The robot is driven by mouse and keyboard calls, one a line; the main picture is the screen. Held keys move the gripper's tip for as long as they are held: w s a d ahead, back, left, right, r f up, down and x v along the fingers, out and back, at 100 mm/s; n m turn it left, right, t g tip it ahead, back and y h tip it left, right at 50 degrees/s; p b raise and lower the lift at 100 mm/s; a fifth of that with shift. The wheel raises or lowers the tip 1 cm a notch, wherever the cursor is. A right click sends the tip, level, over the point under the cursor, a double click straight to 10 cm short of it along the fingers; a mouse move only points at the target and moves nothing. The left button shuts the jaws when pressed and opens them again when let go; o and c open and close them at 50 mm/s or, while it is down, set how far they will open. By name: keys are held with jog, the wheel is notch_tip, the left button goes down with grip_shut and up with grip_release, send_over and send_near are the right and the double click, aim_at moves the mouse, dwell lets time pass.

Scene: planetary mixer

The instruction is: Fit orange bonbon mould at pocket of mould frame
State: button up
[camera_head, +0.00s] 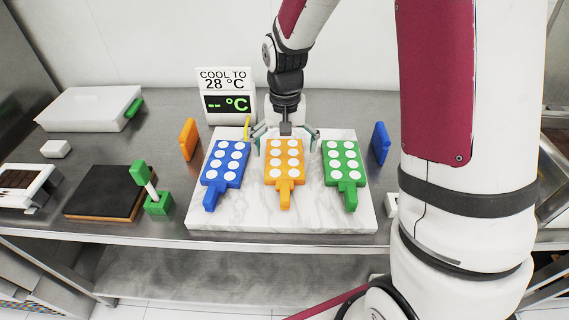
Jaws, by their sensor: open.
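The orange bonbon mould (284,194) is a flat plate with rows of white round cavities and a short handle toward the front. It lies on a white marble slab (240,219), between a blue mould and a green mould. My gripper (286,141) points down over the orange mould's far end, with its fingers spread to either side. It is open and holds nothing. I cannot tell whether the fingers touch the slab. I cannot make out for certain which thing is the mould frame or its pocket.
The blue mould (211,198) and green mould (350,197) lie close on either side. Upright orange (188,140) and blue (381,142) blocks flank the slab. A temperature sign (226,92) stands behind. A dark board (106,189), green-ended tool (150,187) and white box (88,108) are left.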

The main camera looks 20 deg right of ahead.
aim_at(285, 162)
jog(key=shift+w+f, duration=0.1)
jog(key=shift+f, duration=1.85)
jog(key=c, duration=1.2)
